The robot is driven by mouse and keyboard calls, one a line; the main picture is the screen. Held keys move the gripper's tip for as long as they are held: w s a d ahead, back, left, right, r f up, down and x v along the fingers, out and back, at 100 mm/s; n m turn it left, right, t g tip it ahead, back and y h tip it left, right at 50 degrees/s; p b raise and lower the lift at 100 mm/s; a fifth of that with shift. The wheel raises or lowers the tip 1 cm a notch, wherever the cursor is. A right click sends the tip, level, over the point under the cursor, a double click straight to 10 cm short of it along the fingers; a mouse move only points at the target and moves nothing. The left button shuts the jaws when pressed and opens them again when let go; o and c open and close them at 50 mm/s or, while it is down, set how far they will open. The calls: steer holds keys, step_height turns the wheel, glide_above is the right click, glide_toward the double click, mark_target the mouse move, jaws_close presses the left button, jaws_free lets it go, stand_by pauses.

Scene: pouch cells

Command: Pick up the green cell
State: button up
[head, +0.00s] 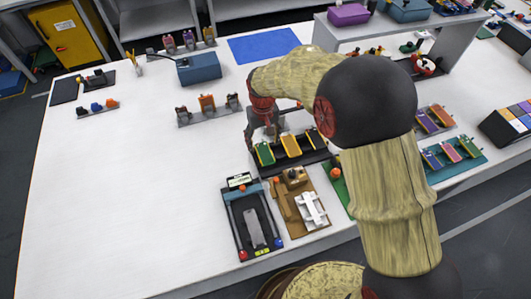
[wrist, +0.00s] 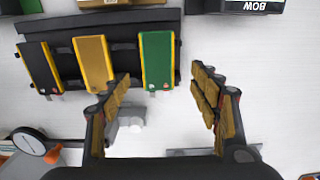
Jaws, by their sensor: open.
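The green cell (head: 265,154) has yellow edges and leans in a dark rack (head: 290,163), at the left end of the row in the head view. In the wrist view the green cell (wrist: 156,58) is at the right end, with two small metal tabs at its lower edge. My gripper (head: 264,137) is just behind and above the green cell in the head view. In the wrist view my gripper (wrist: 160,78) is open and empty, its fingers spread to either side of the cell's lower end. I see no contact.
An orange cell (wrist: 94,60) and a black cell (wrist: 39,67) share the rack. Another holder (head: 208,112) stands behind. A black tray (head: 252,225) and a brown fixture (head: 300,205) lie in front.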

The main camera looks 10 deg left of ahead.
mark_target(264, 153)
steer(key=f+b, duration=0.1)
steer(key=f, duration=0.3)
steer(key=shift+d+f+b, duration=0.2)
steer(key=shift+f+b, duration=0.15)
steer(key=shift+f, duration=0.05)
steer(key=shift+s, duration=0.1)
steer(key=shift+c, duration=0.5)
steer(key=c, duration=1.1)
